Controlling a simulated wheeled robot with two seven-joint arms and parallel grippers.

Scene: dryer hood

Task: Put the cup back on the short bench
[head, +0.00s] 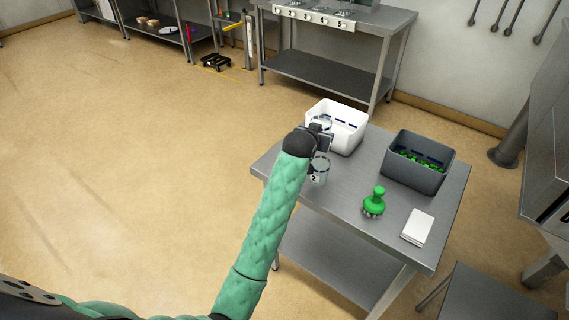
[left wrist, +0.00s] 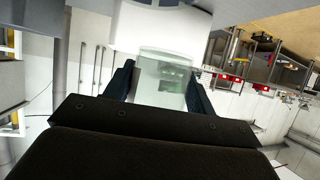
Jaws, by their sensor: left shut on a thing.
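My left gripper (head: 322,134) is shut on a clear cup (head: 322,121), which shows above the gripper against the white bin. In the left wrist view the clear cup (left wrist: 162,80) sits between the two dark fingers (left wrist: 161,88). I cannot tell whether the cup is inside the bin's outline or above its near edge. The metal bench (head: 385,222) is below. Another clear cup marked 2 (head: 319,172) is at the bench's left side, just below the gripper, partly hidden by it. My right gripper is not in view.
The white bin (head: 350,138) stands at the bench's back left, with a grey bin (head: 410,180) of green items beside it. A green brush-like tool (head: 374,202) and a white block (head: 417,228) are in front. A longer bench (head: 385,20) is at the back wall.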

